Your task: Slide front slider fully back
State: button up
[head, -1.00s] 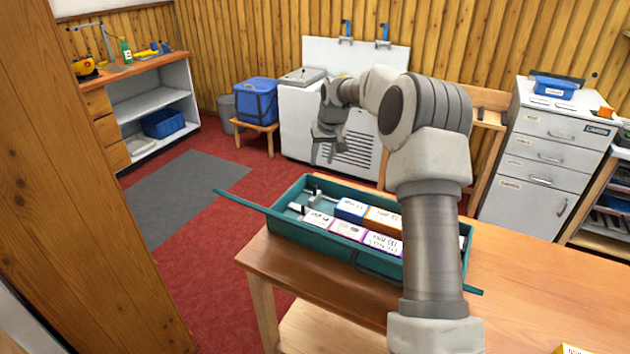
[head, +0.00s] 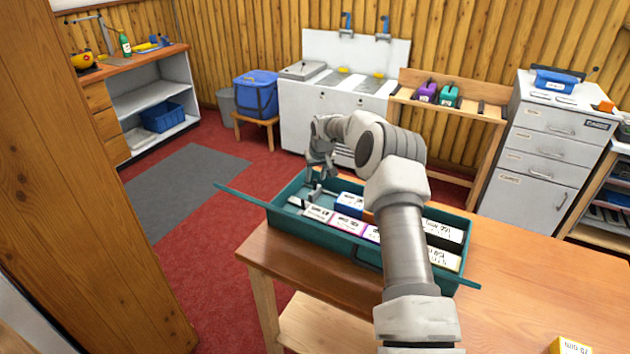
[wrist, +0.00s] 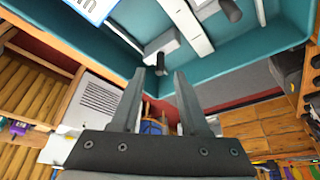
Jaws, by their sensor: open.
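The teal tray (head: 345,241) sits on the wooden bench with two pale sliders at its left end, each with a dark upright knob. The nearer slider (head: 296,202) shows left of the white-labelled boxes in the head view. The farther knob (head: 316,189) stands below my gripper (head: 320,170). In the wrist view, one knob (wrist: 160,66) appears between or just beyond the tips of my open gripper (wrist: 158,74). Another knob (wrist: 230,10) shows at the top right. I cannot tell whether the fingers touch a knob. Nothing is held.
Several labelled boxes fill the tray, including a blue one (head: 349,204). A thin teal bar (head: 240,195) sticks out past the tray's left end. A yellow box (head: 570,346) lies at the bench's front right.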

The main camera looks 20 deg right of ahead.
aim_at(315, 181)
jog(key=shift+x, duration=1.65)
grip_shut()
